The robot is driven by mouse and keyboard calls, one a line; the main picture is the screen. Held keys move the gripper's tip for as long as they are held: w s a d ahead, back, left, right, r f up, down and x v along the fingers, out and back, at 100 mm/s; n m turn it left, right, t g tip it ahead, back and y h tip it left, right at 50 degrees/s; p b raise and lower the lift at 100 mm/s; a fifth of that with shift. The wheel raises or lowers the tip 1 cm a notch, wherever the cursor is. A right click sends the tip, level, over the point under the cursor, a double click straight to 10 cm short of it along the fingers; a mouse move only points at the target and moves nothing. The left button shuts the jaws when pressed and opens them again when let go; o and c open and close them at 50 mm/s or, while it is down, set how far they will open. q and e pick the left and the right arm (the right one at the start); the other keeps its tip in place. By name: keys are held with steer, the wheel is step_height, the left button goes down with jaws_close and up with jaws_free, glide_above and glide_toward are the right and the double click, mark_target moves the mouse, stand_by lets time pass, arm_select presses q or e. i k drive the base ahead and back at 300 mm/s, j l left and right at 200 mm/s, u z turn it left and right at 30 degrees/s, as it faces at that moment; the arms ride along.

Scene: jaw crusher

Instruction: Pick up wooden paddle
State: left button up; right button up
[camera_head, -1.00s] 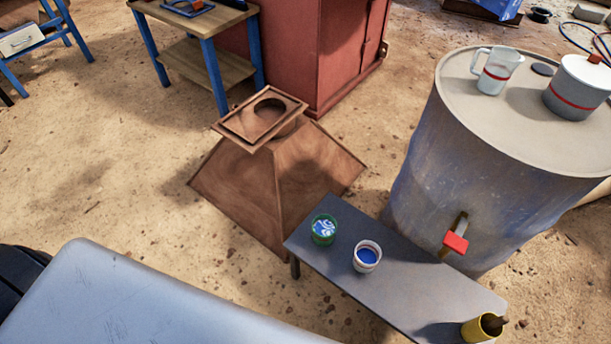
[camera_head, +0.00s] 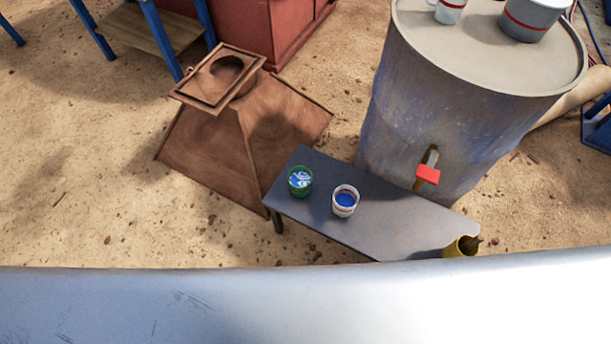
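No wooden paddle can be made out for certain. A yellow cup (camera_head: 457,248) stands at the right end of a low grey bench (camera_head: 395,225). A dark brown tip (camera_head: 472,243) sticks out of the cup's mouth, and I cannot tell what it belongs to. Neither of my grippers is in view.
On the bench are a green-rimmed cup (camera_head: 300,181) and a white cup (camera_head: 345,201) with blue contents. A grey drum (camera_head: 440,110) with a red-handled tap (camera_head: 428,174) stands behind it. A brown wooden hopper (camera_head: 215,140) stands to the left. Sandy ground (camera_head: 75,200) is open at far left.

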mark_target(476, 239)
steer(key=z, duration=1.9)
steer(key=l+u, duration=0.15)
steer(key=l, duration=0.2)
steer(key=i+l+u, duration=0.15)
steer(key=l, duration=0.2)
